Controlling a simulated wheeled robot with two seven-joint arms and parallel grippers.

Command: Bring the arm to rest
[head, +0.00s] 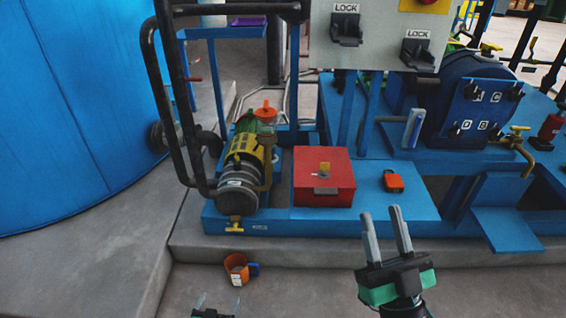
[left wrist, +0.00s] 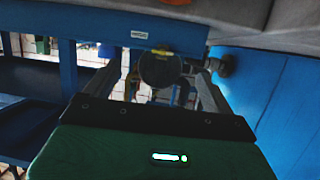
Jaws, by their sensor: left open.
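My left gripper (head: 217,304) shows only its fingertips at the bottom edge of the head view, over the grey floor and below the orange mug. Its fingers are apart with nothing seen between them. In the left wrist view, the left gripper (left wrist: 162,82) has its green and black body across the bottom, with blue frame parts and a dark round part beyond the fingers. My right gripper (head: 381,210) stands at the lower middle right, fingers pointing up and apart, empty, in front of the blue platform's front edge.
Behind are a yellow motor pump (head: 240,165), a red box (head: 323,178) and a small red-orange padlock (head: 394,182) on the blue platform (head: 270,222). A blue tank (head: 70,100) fills the left. Floor between the grippers is clear.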

